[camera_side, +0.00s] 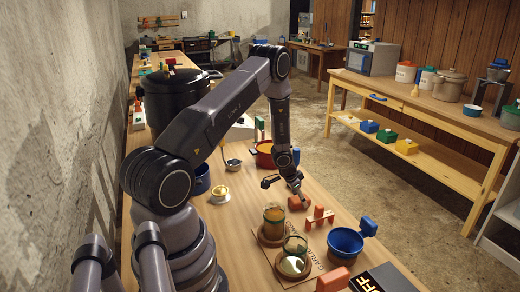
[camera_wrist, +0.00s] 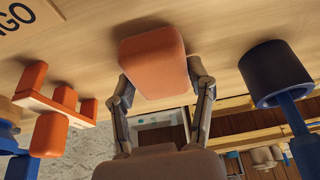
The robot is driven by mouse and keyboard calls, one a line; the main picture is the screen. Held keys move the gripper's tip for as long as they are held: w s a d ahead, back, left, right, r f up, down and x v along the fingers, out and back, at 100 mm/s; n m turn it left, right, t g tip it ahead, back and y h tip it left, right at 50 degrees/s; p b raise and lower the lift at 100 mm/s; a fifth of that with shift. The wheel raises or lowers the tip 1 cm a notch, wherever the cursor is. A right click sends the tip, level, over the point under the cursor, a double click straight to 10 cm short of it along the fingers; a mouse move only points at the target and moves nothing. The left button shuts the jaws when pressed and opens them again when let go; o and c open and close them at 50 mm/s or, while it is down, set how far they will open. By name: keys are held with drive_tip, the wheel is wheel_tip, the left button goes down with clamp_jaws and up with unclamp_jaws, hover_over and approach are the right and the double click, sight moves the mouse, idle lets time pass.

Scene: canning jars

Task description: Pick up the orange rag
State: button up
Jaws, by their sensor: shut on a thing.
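The orange rag (camera_wrist: 152,60) looks like a thick, soft-edged block. In the wrist view it sits between the two fingers of my gripper (camera_wrist: 160,76), which is shut on it. In the side view the rag (camera_side: 299,203) is just below my gripper (camera_side: 292,190), over the wooden table. The wrist view shows a shadow beside the rag on the table. I cannot tell whether the rag touches the table.
An orange lifter-like piece (camera_side: 320,218) stands just right of the rag. A blue pot (camera_side: 345,243) with a blue handle is farther right. A glass jar (camera_side: 273,222) and a second jar (camera_side: 294,258) stand in front. A red pot (camera_side: 264,157) is behind.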

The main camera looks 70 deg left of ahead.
drive_tip(key=shift+r, duration=0.5)
drive_tip(key=r, duration=0.3)
drive_tip(key=shift+s+d, duration=0.1)
drive_tip(key=shift+s, duration=0.1)
drive_tip(key=s+d+r, duration=0.6)
drive_tip(key=s+r, duration=0.3)
drive_tip(key=s, duration=0.3)
drive_tip(key=shift+d, duration=0.15)
drive_tip(key=o, duration=0.3)
drive_tip(key=c, duration=0.4)
